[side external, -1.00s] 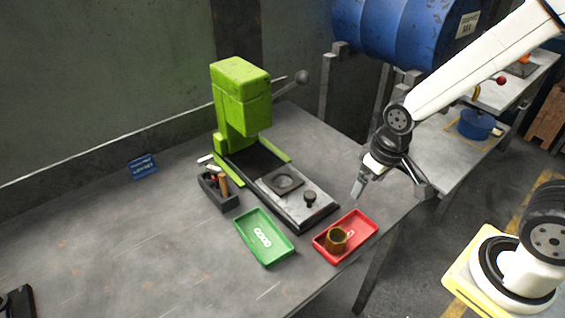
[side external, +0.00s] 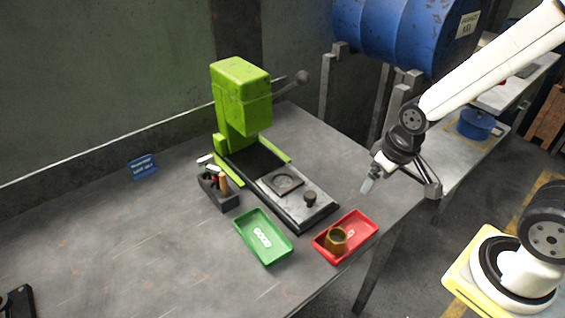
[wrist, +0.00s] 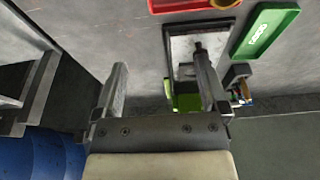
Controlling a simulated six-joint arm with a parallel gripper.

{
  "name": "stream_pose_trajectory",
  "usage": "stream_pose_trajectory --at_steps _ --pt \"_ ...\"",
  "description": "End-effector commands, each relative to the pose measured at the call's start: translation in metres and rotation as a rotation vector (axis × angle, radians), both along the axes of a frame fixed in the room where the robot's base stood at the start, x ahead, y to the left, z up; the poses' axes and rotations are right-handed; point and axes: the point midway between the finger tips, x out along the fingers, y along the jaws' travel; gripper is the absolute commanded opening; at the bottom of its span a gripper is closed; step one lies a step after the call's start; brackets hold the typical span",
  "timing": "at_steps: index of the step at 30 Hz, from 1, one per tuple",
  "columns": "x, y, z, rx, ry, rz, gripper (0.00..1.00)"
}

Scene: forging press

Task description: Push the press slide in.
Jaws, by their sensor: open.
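The green press (side external: 242,105) stands on the grey table. Its slide (side external: 298,199), a grey plate with a square die (side external: 282,182) and a dark knob (side external: 309,198), sticks out from the press toward the trays. In the wrist view the slide (wrist: 184,41) lies beyond the right finger, which hides part of it. My gripper (side external: 368,187) is in the air to the right of the slide, apart from it. In the wrist view my gripper (wrist: 160,85) has its fingers wide apart with nothing between them.
A green tray (side external: 247,233) and a red tray (side external: 364,238) lie in front of the slide. A brass-coloured cup (side external: 336,240) sits in the red tray. A dark tool holder (side external: 217,197) stands left of the press. A lever with a ball (side external: 301,77) juts from the press.

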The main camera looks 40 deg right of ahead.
Motion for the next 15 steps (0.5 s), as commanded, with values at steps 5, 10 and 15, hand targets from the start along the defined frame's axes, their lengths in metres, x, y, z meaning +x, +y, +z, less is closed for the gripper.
stream_pose_trajectory --at_steps 5,10,15 --pt "0.003 -0.002 0.000 -0.012 -0.011 0.018 0.33" --pt "0.016 -0.008 -0.002 -0.061 -0.049 0.094 0.00" --pt "0.040 -0.016 -0.004 -0.137 -0.122 0.243 0.00"
